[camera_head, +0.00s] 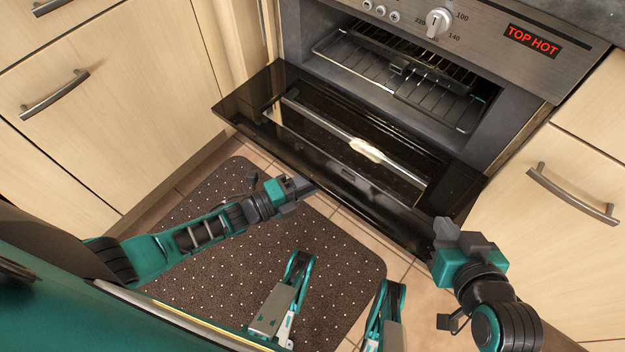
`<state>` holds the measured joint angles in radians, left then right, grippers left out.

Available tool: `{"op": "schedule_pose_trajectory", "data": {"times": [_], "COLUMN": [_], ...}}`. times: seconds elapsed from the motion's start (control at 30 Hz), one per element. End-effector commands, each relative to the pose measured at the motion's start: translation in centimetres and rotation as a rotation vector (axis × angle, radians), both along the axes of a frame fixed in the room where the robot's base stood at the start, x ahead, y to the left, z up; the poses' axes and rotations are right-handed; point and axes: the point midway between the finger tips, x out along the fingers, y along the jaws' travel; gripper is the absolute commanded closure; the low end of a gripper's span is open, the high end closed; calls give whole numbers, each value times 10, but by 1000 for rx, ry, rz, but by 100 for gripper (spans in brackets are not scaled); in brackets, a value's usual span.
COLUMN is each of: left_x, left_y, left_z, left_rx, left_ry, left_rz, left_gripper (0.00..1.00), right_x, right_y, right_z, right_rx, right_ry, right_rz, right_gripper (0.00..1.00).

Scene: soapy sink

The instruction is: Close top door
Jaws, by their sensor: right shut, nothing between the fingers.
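The oven's top door (275,108) is a black panel with a glass window, hinged at its lower edge. It is folded down, wide open, and reaches out towards me. A pale metal bar (330,127) shows across its window. My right gripper (438,230) is shut and empty, at the door's near right corner. I cannot tell whether it touches the door. My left gripper (312,187) is near the middle of the door's near edge, just on my side of it. Its fingers are too small and dark to tell their opening.
The open oven cavity (470,112) holds wire racks (385,75). The panel above has a knob (438,22) and a red "TOP HOT" display (533,40). Wooden cabinets with handles (55,92) stand on both sides. A dark dotted mat (215,200) lies on the tiled floor.

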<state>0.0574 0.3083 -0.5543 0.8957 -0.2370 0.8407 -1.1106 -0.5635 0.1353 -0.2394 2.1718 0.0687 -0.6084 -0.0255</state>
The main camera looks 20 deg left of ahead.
Motion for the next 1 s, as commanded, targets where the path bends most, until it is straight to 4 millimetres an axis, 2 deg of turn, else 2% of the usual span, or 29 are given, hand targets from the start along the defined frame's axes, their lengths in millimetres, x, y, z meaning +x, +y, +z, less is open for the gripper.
{"op": "schedule_pose_trajectory", "data": {"times": [0.07,0.47,1.0], "left_x": [0,0,-1], "left_y": [0,0,1], "left_z": [0,0,2], "left_rx": [0,0,1], "left_ry": [0,0,3], "left_rz": [0,0,0], "left_gripper": [62,99,100], "right_x": [1,1,-3], "right_y": [0,0,-1], "right_z": [1,1,0], "right_rx": [0,0,-1], "right_ry": [-4,-5,6], "right_rz": [0,-1,-2], "right_gripper": [100,100,100]}}
